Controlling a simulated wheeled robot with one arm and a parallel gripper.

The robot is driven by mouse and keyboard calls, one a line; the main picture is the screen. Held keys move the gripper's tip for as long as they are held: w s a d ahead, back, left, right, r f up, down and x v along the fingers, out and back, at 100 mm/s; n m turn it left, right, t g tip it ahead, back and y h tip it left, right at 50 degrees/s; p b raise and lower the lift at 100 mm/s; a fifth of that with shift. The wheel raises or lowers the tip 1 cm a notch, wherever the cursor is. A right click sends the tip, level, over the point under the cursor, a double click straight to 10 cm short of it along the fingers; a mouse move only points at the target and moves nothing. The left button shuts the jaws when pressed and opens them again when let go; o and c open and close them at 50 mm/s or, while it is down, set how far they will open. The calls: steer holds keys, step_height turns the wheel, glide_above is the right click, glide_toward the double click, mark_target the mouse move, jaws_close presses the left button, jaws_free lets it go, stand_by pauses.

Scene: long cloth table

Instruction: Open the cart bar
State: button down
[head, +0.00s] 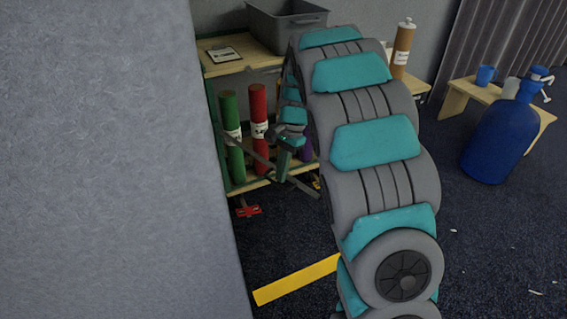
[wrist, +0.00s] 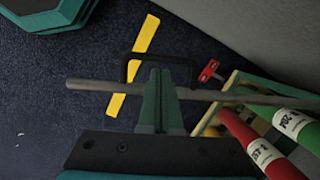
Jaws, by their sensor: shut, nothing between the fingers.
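The cart (head: 248,183) stands left of my arm, with wooden shelves and gas cylinders on the lower one. The grey cart bar (head: 259,158) runs slantwise across the front of the cylinders. In the wrist view the bar (wrist: 95,85) runs almost level across the picture, with a free end at left. My gripper (head: 283,175) is shut and empty at the bar, fingers pointing down. In the wrist view the closed fingers of my gripper (wrist: 157,75) overlap the bar; I cannot tell whether they touch it. A black U-shaped bracket (wrist: 160,57) shows around the fingertips.
A green cylinder (head: 231,135) and a red cylinder (head: 258,125) stand on the cart. A red fitting (head: 248,211) is low at its front. A grey wall (head: 110,160) fills the left. A yellow strip (head: 297,280) lies on the floor. A blue tank (head: 500,140) stands right.

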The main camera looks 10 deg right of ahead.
stand_by(0.3)
steer(key=s+a+m+t+p, duration=0.1)
steer(key=s+a+m+p, duration=0.3)
steer(key=a, duration=0.8)
steer(key=shift+a+m, duration=0.2)
steer(key=shift+m, duration=0.2)
steer(key=v, duration=0.7)
steer(key=s+d+r+n, duration=0.1)
steer(key=s+d+n, duration=0.2)
steer(key=s, duration=0.8)
steer(key=s+d+r+n+h, duration=0.1)
steer(key=s+d+n, duration=0.3)
steer(key=s+n, duration=0.3)
steer(key=s+d+r+n+g+h, duration=0.1)
steer(key=s+d+n, duration=0.3)
steer(key=s, duration=1.1)
steer(key=shift+r+n, duration=0.25)
steer(key=shift+n, duration=0.85)
